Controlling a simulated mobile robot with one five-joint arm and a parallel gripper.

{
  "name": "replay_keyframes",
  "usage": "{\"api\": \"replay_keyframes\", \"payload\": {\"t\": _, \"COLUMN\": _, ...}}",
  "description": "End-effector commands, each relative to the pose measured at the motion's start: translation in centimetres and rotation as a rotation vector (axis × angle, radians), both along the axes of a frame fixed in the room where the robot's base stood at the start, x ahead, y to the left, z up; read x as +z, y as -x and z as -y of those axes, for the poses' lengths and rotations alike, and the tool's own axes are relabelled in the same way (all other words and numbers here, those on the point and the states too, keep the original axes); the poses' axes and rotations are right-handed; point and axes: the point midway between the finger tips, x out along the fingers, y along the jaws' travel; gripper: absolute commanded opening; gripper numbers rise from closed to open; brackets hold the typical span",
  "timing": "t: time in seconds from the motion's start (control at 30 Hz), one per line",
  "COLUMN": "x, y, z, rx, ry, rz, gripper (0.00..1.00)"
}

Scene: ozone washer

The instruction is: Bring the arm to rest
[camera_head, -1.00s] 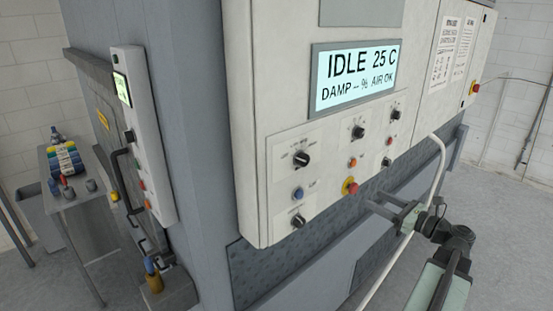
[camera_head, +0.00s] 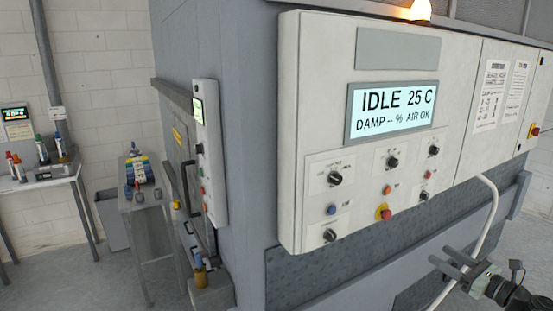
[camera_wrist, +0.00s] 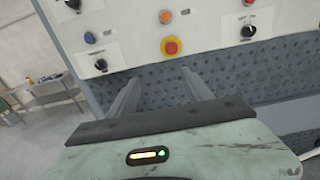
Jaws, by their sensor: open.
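My gripper (camera_head: 449,267) is at the lower right of the head view, with part of my arm at the picture's edge. In the wrist view my gripper (camera_wrist: 166,84) shows two parallel fingers spread apart with nothing between them. It is in front of the dimpled grey panel, below the control box (camera_head: 290,130). The red emergency button with a yellow collar (camera_head: 384,213) is just above and beyond the fingers in the wrist view (camera_wrist: 171,47). I see no contact with the box. The display (camera_head: 392,108) reads IDLE 25 C, DAMP -- % AIR OK.
A pale curved pipe (camera_head: 489,208) runs close by my gripper. A side panel (camera_head: 208,155) and a door handle (camera_head: 189,188) are on the machine's left face.

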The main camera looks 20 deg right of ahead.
Motion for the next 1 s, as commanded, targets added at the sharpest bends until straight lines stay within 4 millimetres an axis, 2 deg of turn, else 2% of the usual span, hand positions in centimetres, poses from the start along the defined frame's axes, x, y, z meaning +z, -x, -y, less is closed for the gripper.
{"api": "replay_keyframes", "payload": {"t": 0.23, "x": -2.4, "y": -3.1, "z": -3.5, "rx": 0.086, "ry": 0.126, "rz": -0.062, "gripper": 0.58}}
{"api": "replay_keyframes", "payload": {"t": 0.37, "x": -4.2, "y": -5.1, "z": -6.2, "rx": 0.153, "ry": 0.220, "rz": -0.100, "gripper": 0.58}}
{"api": "replay_keyframes", "payload": {"t": 0.57, "x": -8.0, "y": -8.7, "z": -12.5, "rx": 0.321, "ry": 0.437, "rz": -0.167, "gripper": 0.58}}
{"api": "replay_keyframes", "payload": {"t": 0.67, "x": -10.8, "y": -10.6, "z": -17.0, "rx": 0.456, "ry": 0.600, "rz": -0.196, "gripper": 0.58}}
{"api": "replay_keyframes", "payload": {"t": 0.77, "x": -14.5, "y": -12.3, "z": -23.5, "rx": 0.670, "ry": 0.836, "rz": -0.214, "gripper": 0.58}}
{"api": "replay_keyframes", "payload": {"t": 0.8, "x": -16.2, "y": -12.8, "z": -26.4, "rx": 0.777, "ry": 0.951, "rz": -0.210, "gripper": 0.58}}
{"api": "replay_keyframes", "payload": {"t": 0.9, "x": -20.0, "y": -13.0, "z": -33.0, "rx": 1.062, "ry": 1.242, "rz": -0.170, "gripper": 0.58}}
{"api": "replay_keyframes", "payload": {"t": 1.0, "x": -23.0, "y": -12.3, "z": -38.5, "rx": 1.362, "ry": 1.520, "rz": -0.086, "gripper": 0.58}}
